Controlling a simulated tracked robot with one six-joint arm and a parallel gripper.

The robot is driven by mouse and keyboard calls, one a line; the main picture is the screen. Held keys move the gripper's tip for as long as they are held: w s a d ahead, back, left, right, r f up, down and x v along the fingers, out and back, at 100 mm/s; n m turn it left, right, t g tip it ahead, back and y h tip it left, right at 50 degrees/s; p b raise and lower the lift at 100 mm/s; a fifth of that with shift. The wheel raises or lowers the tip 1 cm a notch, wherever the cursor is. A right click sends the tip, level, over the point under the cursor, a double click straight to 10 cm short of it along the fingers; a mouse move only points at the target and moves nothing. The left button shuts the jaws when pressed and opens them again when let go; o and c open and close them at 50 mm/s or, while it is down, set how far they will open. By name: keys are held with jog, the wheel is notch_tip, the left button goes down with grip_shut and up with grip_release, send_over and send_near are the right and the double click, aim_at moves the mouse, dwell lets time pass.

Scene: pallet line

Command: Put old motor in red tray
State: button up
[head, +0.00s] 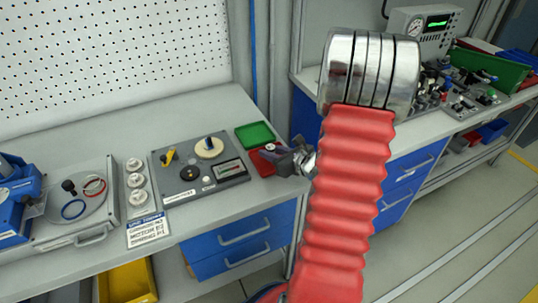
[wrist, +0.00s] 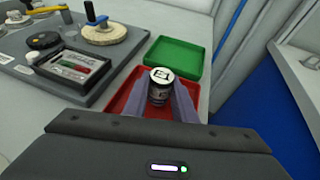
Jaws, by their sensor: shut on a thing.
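The old motor (wrist: 159,89) is a small dark cylinder with a light top marked with dark characters. In the wrist view it stands upright between the two purple fingers of my gripper (wrist: 160,98), which is shut on it. The red tray (wrist: 122,101) lies directly below and around it in that view; I cannot tell whether the motor touches the tray floor. In the head view my gripper (head: 274,153) is over the red tray (head: 257,163), and the motor is too small there to make out clearly.
A green tray (head: 255,134) lies just behind the red tray. A grey panel (head: 178,190) with a beige disc and a meter stands to the left. White round parts (head: 137,181) and a label card (head: 148,230) are farther left. The bench edge is close on the right.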

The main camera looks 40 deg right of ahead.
jog(key=shift+f, duration=0.45)
jog(key=shift+f, duration=0.1)
jog(key=o, duration=1.1)
jog(key=v, duration=1.2)
jog(key=shift+r, duration=0.2)
